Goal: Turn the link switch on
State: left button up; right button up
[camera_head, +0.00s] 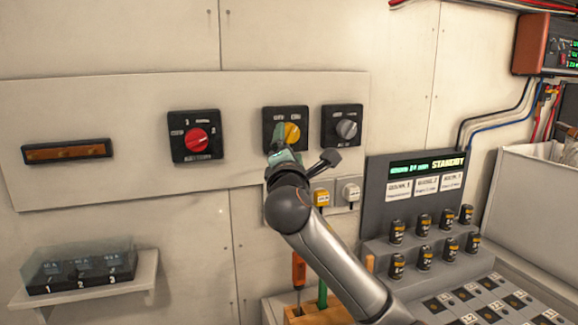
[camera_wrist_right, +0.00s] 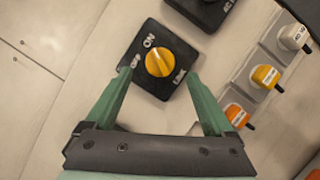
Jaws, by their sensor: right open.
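The link switch is a yellow round knob (camera_wrist_right: 158,62) on a black square plate (camera_wrist_right: 150,83), with "ON", "OFF" and "LINK" lettering around it in the right wrist view. In the head view the yellow knob (camera_head: 292,133) sits on the wall panel, partly covered by my right gripper. My right gripper (camera_wrist_right: 161,77) is open, with one green finger to each side of the plate's lower part. The knob shows between and beyond the fingertips, and I cannot tell whether they touch it. The knob's exact pointing is unclear. My left gripper is not in view.
A red rotary switch (camera_head: 196,139) is left of the link switch, and a grey one (camera_head: 347,128) close on its right. Yellow (camera_head: 321,198) and white (camera_head: 351,191) plugs sit below. A grey console (camera_head: 412,215) marked "STANDBY" stands at lower right.

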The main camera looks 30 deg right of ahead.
jog(key=b+v, duration=0.1)
jog(key=v, duration=0.7)
dwell(0.4)
